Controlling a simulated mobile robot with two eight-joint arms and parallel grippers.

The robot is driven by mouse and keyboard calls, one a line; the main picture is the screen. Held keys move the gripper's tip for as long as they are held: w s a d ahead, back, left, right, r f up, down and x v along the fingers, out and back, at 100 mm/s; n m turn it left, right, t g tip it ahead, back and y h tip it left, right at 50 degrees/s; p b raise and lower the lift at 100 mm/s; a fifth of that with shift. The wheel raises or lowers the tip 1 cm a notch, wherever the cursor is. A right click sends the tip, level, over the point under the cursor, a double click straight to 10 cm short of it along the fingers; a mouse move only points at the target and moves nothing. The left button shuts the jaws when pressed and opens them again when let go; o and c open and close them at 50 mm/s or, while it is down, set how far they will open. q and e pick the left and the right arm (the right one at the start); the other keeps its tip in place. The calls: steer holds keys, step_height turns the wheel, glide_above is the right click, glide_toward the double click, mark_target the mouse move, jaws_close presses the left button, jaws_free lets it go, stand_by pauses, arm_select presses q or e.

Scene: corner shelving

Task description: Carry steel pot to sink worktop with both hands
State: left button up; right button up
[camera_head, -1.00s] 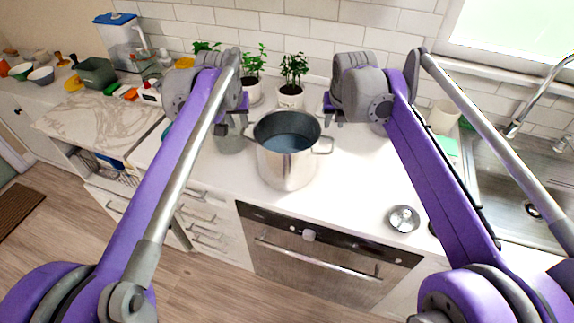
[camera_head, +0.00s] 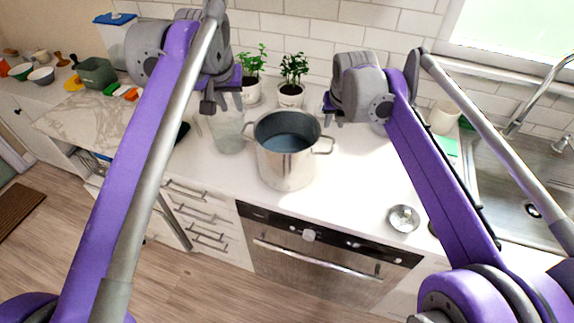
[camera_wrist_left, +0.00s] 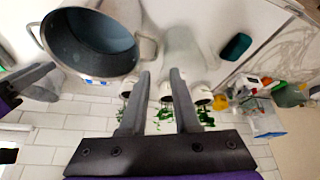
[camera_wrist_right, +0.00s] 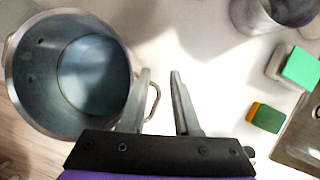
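The steel pot (camera_head: 287,165), open and upright, stands on the white counter with side handles at left and right. My left gripper (camera_head: 222,103) is above and left of the pot. In the left wrist view its fingers (camera_wrist_left: 160,72) are apart and empty, with the pot's handle (camera_wrist_left: 149,46) just beyond the left fingertip. My right gripper (camera_head: 334,112) is above the right handle. In the right wrist view its fingers (camera_wrist_right: 160,72) are apart, and the handle (camera_wrist_right: 154,100) shows beside the left finger, partly hidden by it. The sink (camera_head: 490,185) is at the right.
Potted plants (camera_head: 291,90) stand behind the pot against the tiled wall. A glass jar (camera_head: 228,134) is just left of the pot. A small metal lid (camera_head: 404,218) lies at the right front. The counter between pot and sink is mostly clear.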

arm_select(q)
steer(key=shift+v, duration=1.2)
arm_select(e)
steer(key=v, duration=1.2)
